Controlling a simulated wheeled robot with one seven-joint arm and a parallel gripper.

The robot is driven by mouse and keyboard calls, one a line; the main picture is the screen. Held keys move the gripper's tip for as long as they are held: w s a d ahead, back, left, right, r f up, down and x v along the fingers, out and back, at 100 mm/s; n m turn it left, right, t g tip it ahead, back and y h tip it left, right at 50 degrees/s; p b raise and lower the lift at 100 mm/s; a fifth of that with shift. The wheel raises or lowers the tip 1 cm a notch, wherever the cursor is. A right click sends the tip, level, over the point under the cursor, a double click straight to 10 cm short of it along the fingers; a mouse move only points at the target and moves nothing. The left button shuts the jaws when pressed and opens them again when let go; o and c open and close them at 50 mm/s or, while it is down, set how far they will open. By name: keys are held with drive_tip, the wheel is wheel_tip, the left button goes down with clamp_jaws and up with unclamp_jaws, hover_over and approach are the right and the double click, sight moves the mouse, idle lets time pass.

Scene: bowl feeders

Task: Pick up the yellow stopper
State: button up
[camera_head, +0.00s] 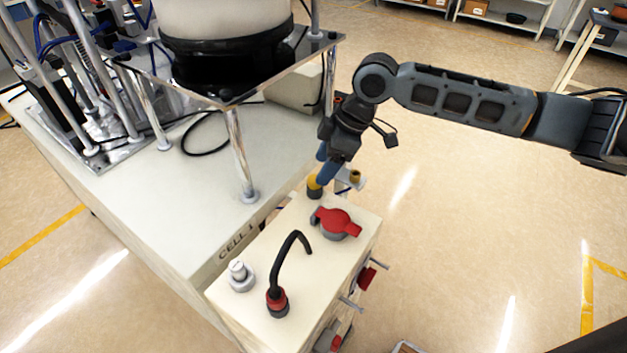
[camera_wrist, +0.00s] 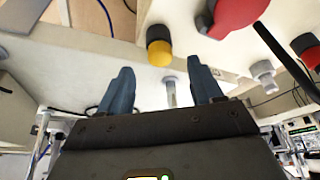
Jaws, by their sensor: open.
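The yellow stopper (camera_head: 314,182) sits upright on a dark collar at the far left corner of the beige box top. In the wrist view, the stopper (camera_wrist: 159,53) shows as a yellow cap on its dark collar, just past the fingertips and roughly between them. My gripper (camera_head: 323,171) is close to the stopper, coming down at a slant from above and partly overlapping it in the head view. Both blue fingers of my gripper (camera_wrist: 161,78) are spread, with nothing held between them. Contact between finger and stopper cannot be told.
On the beige box (camera_head: 330,262) are a red cap (camera_head: 336,222), a black curved hose (camera_head: 279,262) with a red collar, and a silver fitting (camera_head: 239,275). The pale CELL 1 table (camera_head: 190,215) adjoins it, with a bowl feeder (camera_head: 228,62) on posts. Open floor lies right.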

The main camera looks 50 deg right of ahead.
drive_tip(key=x, duration=0.4)
drive_tip(key=shift+w+p, duration=0.1)
drive_tip(key=shift+p, duration=0.2)
drive_tip(key=shift+c, duration=0.2)
clamp_jaws()
